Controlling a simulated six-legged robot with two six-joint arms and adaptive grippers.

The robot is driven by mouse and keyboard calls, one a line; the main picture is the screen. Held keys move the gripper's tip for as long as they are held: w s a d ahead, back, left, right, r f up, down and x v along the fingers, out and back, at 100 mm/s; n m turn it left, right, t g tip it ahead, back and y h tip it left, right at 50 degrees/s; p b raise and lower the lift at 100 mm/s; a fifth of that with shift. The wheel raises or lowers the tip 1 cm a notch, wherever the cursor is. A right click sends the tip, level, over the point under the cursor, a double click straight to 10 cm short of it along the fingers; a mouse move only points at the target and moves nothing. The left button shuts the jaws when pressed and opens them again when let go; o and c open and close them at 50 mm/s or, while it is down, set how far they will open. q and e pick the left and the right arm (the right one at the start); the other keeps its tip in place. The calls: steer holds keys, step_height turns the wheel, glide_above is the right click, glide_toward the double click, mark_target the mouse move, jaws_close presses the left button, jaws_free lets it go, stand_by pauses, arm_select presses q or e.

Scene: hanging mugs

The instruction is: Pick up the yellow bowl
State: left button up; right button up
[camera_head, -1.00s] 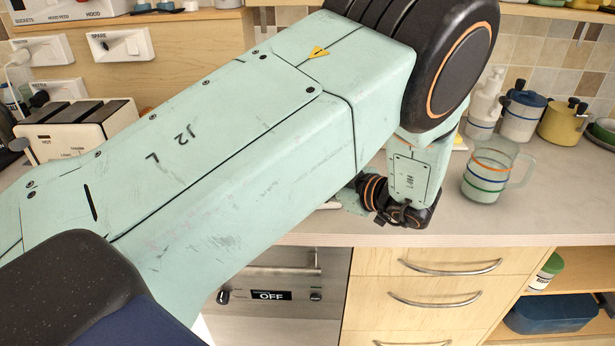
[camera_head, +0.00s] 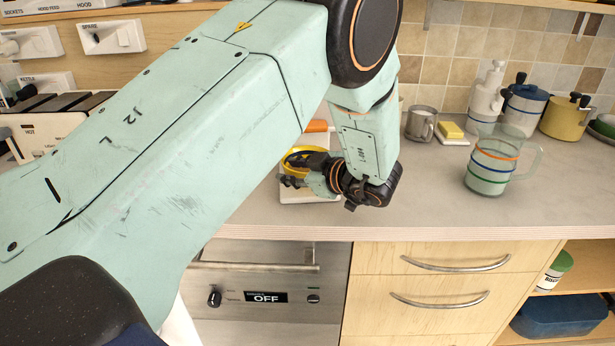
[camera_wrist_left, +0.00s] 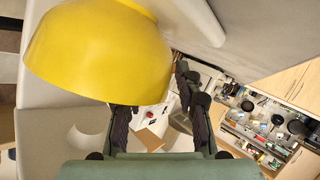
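The yellow bowl (camera_head: 303,151) sits on the counter, largely hidden by my left gripper and wrist in the head view. In the left wrist view the yellow bowl (camera_wrist_left: 100,55) fills the upper left, its smooth outer wall facing the camera. My left gripper (camera_head: 292,175) is low at the bowl's near side. In the wrist view its two dark fingers (camera_wrist_left: 157,105) stand apart. The bowl's edge covers the tip of the left finger, and the right finger is just beside the bowl's wall. I cannot tell whether either finger touches it. My right gripper is not in view.
A white board or tray (camera_head: 310,197) lies under the bowl area. A grey mug (camera_head: 421,123), a yellow sponge (camera_head: 451,130) and a striped glass jug (camera_head: 492,160) stand to the right. A toaster (camera_head: 45,130) is at left. The counter's front right is clear.

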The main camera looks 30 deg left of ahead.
arm_select(q)
steer(key=shift+s+d+r, duration=0.1)
steer(key=shift+d+r, duration=0.1)
steer(key=shift+c, duration=0.4)
steer(key=shift+a+f, duration=0.15)
steer(key=shift+a, duration=0.05)
steer(key=c, duration=0.5)
steer(key=shift+c, duration=0.5)
steer(key=shift+d, duration=0.15)
jaws_close()
